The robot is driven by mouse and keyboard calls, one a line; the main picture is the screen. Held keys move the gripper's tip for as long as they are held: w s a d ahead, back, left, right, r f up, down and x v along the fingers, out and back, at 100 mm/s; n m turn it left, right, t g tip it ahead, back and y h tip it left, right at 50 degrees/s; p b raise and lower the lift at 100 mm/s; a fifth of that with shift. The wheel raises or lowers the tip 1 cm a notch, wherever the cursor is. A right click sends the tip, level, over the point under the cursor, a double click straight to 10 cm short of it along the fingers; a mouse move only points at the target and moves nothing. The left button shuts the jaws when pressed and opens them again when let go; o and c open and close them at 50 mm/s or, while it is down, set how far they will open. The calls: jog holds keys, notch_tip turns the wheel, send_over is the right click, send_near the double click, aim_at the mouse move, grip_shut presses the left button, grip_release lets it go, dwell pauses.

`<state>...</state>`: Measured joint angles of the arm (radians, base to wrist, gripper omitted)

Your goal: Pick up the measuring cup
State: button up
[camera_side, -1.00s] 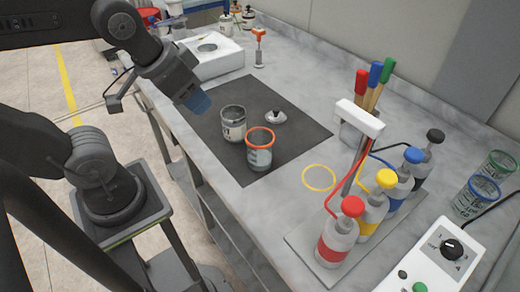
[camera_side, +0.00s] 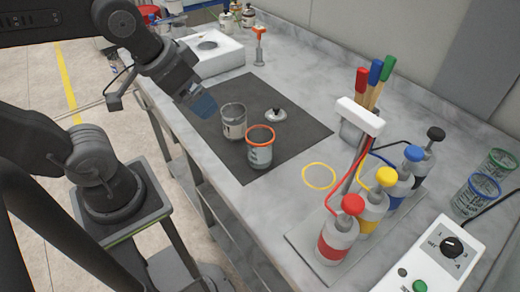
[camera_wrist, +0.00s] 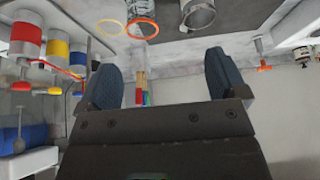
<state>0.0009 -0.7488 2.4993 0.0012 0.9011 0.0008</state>
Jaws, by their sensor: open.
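The measuring cup with an orange rim (camera_side: 259,150) stands upright on the dark mat (camera_side: 297,140). It also shows at the top edge of the wrist view (camera_wrist: 142,20), partly cut off. My gripper (camera_side: 205,105) is up and to the left of the can, apart from both. In the wrist view my gripper (camera_wrist: 163,82) has its two blue fingers wide apart with nothing between them.
A yellow ring (camera_side: 319,176) lies on the bench right of the mat. A pump bottle rack (camera_side: 320,232) with several coloured bottles stands at the right. Two clear cups, green-rimmed (camera_side: 499,163) and blue-rimmed (camera_side: 477,194), stand at the far right. The mat's right part is clear.

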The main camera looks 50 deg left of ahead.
jog(key=m+g, duration=0.1)
jog(key=m, duration=0.1)
jog(key=m+y, duration=1.3)
jog(key=m, duration=0.7)
send_near(257, 131)
jog(key=shift+m+t, duration=0.3)
jog(key=shift+t, duration=0.3)
jog(key=x, duration=0.6)
jog(key=shift+s+a+f, duration=0.2)
jog(key=shift+s+f, duration=0.05)
jog(key=shift+f, duration=0.05)
jog(key=c, duration=1.3)
